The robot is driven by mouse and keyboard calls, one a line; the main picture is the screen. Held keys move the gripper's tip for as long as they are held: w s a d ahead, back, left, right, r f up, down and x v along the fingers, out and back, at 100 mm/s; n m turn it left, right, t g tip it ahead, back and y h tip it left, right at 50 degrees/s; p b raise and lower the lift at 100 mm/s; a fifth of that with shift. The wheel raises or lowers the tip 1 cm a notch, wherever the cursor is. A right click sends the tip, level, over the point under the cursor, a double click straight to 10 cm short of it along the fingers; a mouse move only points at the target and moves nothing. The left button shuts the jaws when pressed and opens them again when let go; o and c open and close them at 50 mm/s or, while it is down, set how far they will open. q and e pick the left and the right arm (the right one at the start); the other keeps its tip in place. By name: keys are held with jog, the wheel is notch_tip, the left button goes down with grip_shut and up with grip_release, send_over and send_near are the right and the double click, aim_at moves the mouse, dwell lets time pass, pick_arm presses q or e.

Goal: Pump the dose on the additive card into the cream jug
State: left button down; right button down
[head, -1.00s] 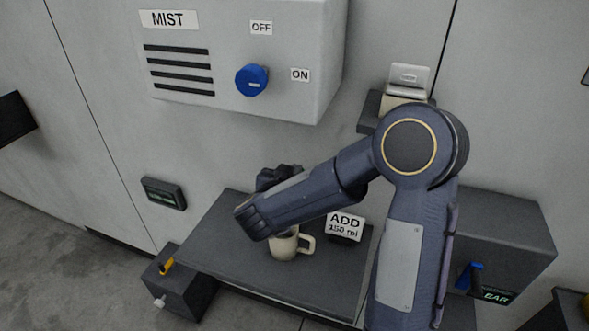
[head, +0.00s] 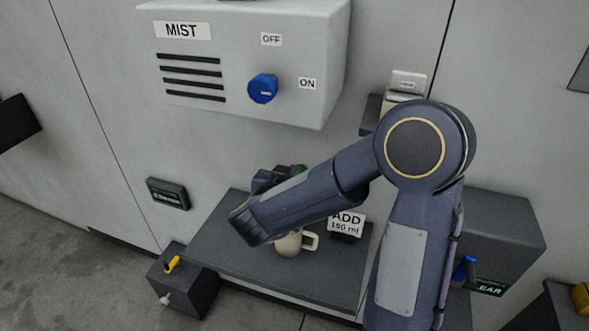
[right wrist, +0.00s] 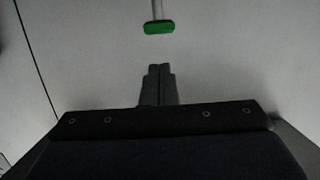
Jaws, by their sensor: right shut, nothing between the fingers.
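The cream jug (head: 288,244) stands upright on a dark shelf, partly hidden under my right forearm, its handle to the right. The additive card (head: 346,225) reads "ADD 150 ml" and stands behind and right of the jug. A small green piece (head: 301,169) shows just behind my right forearm; in the right wrist view a green bar (right wrist: 159,27) on a pale rod lies beyond the fingertips, apart from them. My right gripper (right wrist: 157,68) is shut and empty. In the head view its fingertips are hidden by the arm. My left gripper is out of view.
The shelf (head: 215,245) has bare room left of the jug. A MIST box (head: 235,100) with a blue knob (head: 263,88) is on the wall above. A dark block (head: 183,282) with a yellow lever stands lower left. A dark box (head: 500,225) with a blue handle is right.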

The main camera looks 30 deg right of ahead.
jog(key=v, duration=0.5)
jog(key=shift+s, duration=0.1)
dwell(0.3)
jog(key=s+a+r+n+t+y, duration=0.2)
jog(key=a+r+n+t+y, duration=0.35)
jog(key=y, duration=0.75)
jog(key=s+f+n+g+y, duration=0.1)
jog(key=s+f+g, duration=0.4)
jog(key=s, duration=0.5)
jog(key=s+f+n+g+y, duration=0.1)
jog(key=s+f+g, duration=0.3)
jog(key=s, duration=0.6)
jog(key=shift+s+f+g, duration=0.25)
jog(key=shift+f+g, duration=0.1)
jog(key=shift+g, duration=0.1)
jog(key=shift+n, duration=0.35)
